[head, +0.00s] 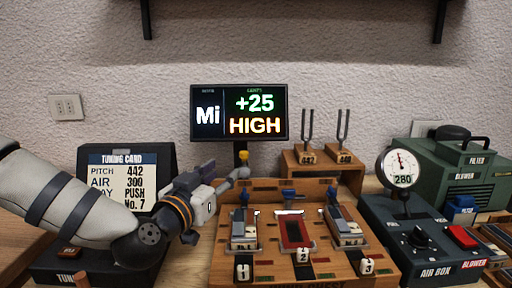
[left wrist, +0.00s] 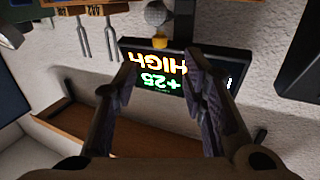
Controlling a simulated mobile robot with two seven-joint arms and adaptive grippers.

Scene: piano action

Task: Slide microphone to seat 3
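The microphone (head: 243,172) has a grey round head with a yellow knob on top. It stands at the back left of the wooden bench (head: 265,266), roughly in line with the tag numbered 1 (head: 243,271). It also shows in the left wrist view (left wrist: 157,12). The tag numbered 3 (head: 367,266) is at the bench's right, on the seat 3 side. My left gripper (head: 222,186) reaches in from the left, close to the microphone. In the left wrist view its fingers (left wrist: 163,62) are apart and empty, with the microphone beyond their tips. My right gripper is out of view.
A display (head: 239,112) reading Mi +25 HIGH stands behind the microphone. Tuning forks on a wooden block (head: 322,172) stand behind the bench at right. A gauge (head: 401,167) and the air box (head: 423,238) are on the right; a tuning card (head: 123,182) is on the left.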

